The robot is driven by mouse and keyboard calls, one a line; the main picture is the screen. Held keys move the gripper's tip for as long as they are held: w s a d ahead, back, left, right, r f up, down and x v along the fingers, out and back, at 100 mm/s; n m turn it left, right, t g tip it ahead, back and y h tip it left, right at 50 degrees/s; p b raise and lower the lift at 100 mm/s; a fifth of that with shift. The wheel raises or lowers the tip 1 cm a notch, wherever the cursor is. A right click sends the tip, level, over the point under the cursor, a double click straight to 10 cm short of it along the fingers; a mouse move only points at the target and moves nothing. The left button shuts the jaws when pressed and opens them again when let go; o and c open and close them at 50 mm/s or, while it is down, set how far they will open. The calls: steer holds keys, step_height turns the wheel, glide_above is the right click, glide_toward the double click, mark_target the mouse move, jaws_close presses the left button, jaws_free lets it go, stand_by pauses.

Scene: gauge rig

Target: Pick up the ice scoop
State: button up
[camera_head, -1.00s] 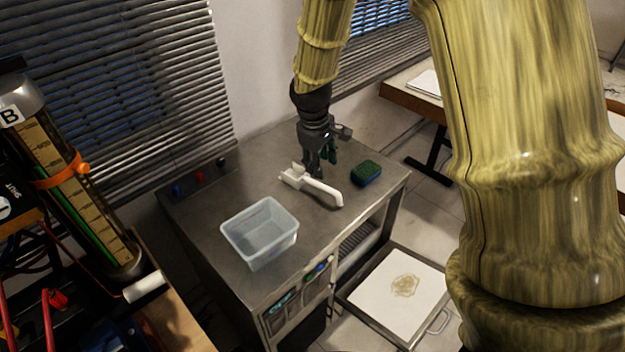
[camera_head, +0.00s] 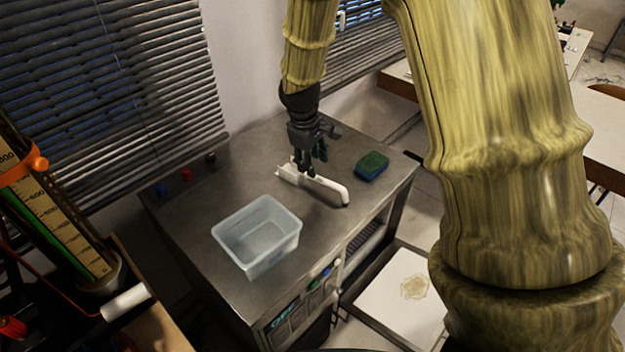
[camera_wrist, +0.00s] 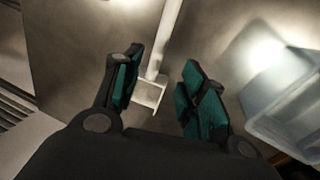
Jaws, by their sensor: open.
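The white ice scoop (camera_head: 325,186) lies on the grey metal worktop (camera_head: 200,205), its handle reaching to the right and its squared end to the left. My gripper (camera_head: 309,170) points down just over the scoop, near where the handle meets the squared end. In the wrist view my gripper (camera_wrist: 160,92) is open, with green pads on both fingers. The scoop (camera_wrist: 158,75) shows between and beyond the fingers there, closer to the left one. I cannot tell the exact height of the fingertips above it.
A clear plastic bin (camera_head: 257,236) stands at the front left of the worktop, also in the wrist view (camera_wrist: 290,105). A green and blue sponge (camera_head: 372,166) lies right of the scoop. A gauge column (camera_head: 60,215) stands at far left.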

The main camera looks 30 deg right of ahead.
mark_target(318, 177)
steer(key=shift+w+d+f, duration=0.1)
steer(key=shift+d+f, duration=0.1)
steer(key=shift+f, duration=0.65)
steer(key=shift+d+f, duration=0.2)
steer(key=shift+f, duration=0.65)
steer(key=shift+d+f+p, duration=0.25)
steer(key=shift+f+p, duration=0.3)
steer(key=shift+f, duration=0.1)
steer(key=shift+d+f+p, duration=0.25)
steer(key=shift+f+p, duration=0.05)
steer(key=shift+f, duration=0.7)
steer(key=shift+d+f+p, duration=0.25)
steer(key=shift+f, duration=0.7)
steer(key=shift+c, duration=0.2)
jaws_close()
